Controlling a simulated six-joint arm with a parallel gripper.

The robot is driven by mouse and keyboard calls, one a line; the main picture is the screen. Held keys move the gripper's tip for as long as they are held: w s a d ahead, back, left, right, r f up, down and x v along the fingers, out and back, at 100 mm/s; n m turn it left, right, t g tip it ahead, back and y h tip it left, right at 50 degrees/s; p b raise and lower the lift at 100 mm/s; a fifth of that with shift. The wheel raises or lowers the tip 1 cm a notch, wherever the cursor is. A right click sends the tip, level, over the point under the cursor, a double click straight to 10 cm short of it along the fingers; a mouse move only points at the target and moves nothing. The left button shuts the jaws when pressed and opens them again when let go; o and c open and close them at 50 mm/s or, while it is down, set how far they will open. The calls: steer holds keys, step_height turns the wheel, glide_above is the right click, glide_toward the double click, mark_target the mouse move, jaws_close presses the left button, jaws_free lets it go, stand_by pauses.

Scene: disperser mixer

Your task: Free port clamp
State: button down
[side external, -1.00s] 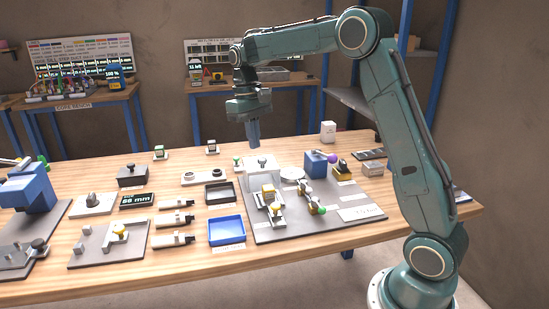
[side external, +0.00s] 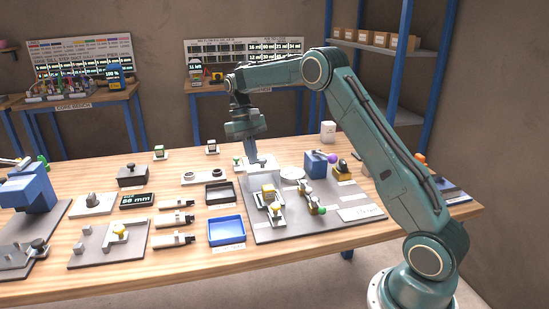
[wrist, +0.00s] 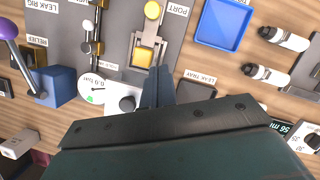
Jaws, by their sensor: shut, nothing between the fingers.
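The fixture beside the label reading "PORT" on the grey leak rig plate (side external: 330,225) has a yellow block (wrist: 142,57) in a pale metal frame and a round yellow knob (wrist: 152,10). In the side view the yellow block (side external: 268,191) and yellow knob (side external: 276,208) sit near the plate's left part. My gripper (side external: 251,160) is shut and empty, pointing down behind this fixture, by a white block with a dark knob (wrist: 127,103). In the wrist view its fingertips (wrist: 159,70) appear just right of the yellow block. I cannot tell their height above the plate.
A blue tray (side external: 226,231) and a dark tray (side external: 219,193) lie left of the plate. A blue block with a purple ball lever (wrist: 60,85), a round gauge (wrist: 92,88) and a brass valve line (wrist: 95,40) stand close to the fixture.

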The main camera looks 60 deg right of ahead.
glide_toward(271, 217)
steer(key=w+d+f, duration=0.3)
steer(key=shift+w+f, duration=0.1)
steer(key=shift+w, duration=0.1)
steer(key=shift+s+a+f, duration=0.15)
steer(key=shift+s+a, duration=0.1)
steer(key=shift+s, duration=0.6)
steer(key=shift+s+a+f, duration=0.15)
steer(key=shift+s+a, duration=0.1)
steer(key=shift+s, duration=0.6)
steer(key=shift+s+a, duration=1.3)
steer(key=shift+a, duration=0.05)
steer(key=shift+s+a+f, duration=0.15)
steer(key=shift+s+a, duration=0.25)
steer(key=shift+s, duration=0.1)
